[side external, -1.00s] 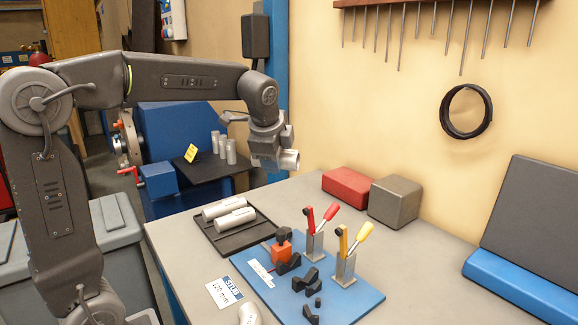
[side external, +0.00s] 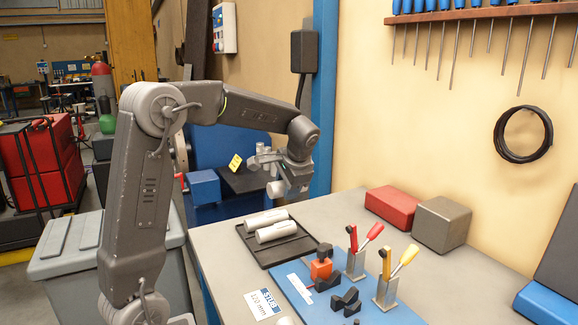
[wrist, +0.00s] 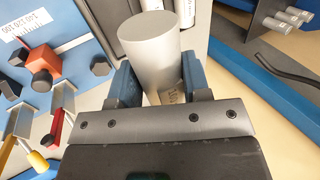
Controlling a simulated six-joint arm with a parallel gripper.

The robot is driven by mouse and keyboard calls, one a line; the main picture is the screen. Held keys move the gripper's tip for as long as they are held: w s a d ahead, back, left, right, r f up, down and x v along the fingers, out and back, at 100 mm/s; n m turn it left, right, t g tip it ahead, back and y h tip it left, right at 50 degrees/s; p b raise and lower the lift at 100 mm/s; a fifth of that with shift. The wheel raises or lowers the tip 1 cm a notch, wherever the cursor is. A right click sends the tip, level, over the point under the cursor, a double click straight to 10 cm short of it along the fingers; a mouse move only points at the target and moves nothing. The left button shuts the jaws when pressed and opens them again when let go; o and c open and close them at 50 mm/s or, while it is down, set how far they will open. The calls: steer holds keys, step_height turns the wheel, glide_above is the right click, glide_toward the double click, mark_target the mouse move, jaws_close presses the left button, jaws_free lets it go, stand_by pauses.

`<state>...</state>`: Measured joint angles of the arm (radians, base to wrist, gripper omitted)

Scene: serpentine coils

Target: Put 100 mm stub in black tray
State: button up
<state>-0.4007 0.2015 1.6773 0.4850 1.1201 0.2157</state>
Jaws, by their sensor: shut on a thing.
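My gripper (side external: 288,182) is shut on a grey cylindrical stub (wrist: 150,50), with one blue-padded finger on each side of it. In the side view the stub's pale end (side external: 275,189) points to the left below my wrist. The stub is in the air, above and behind the black tray (side external: 256,250). The tray lies flat on the grey bench and holds two silver tubes (side external: 277,232) side by side. In the wrist view the tubes (wrist: 186,10) show at the top, beyond the stub. The length of the held stub cannot be read.
A blue board (side external: 345,312) with toggle clamps, black blocks and an orange clamp stands right of the tray. A card (side external: 262,303) reading 120 mm lies in front. Red (side external: 390,203) and grey (side external: 441,222) boxes stand behind.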

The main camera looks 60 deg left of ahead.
glide_above(285, 249)
steer(key=d, duration=0.2)
steer(key=f, duration=1.3)
steer(key=shift+a+f, duration=0.2)
steer(key=shift+a, duration=0.05)
steer(key=shift+f, duration=0.3)
steer(key=shift+f, duration=1.1)
steer(key=shift+f, duration=0.75)
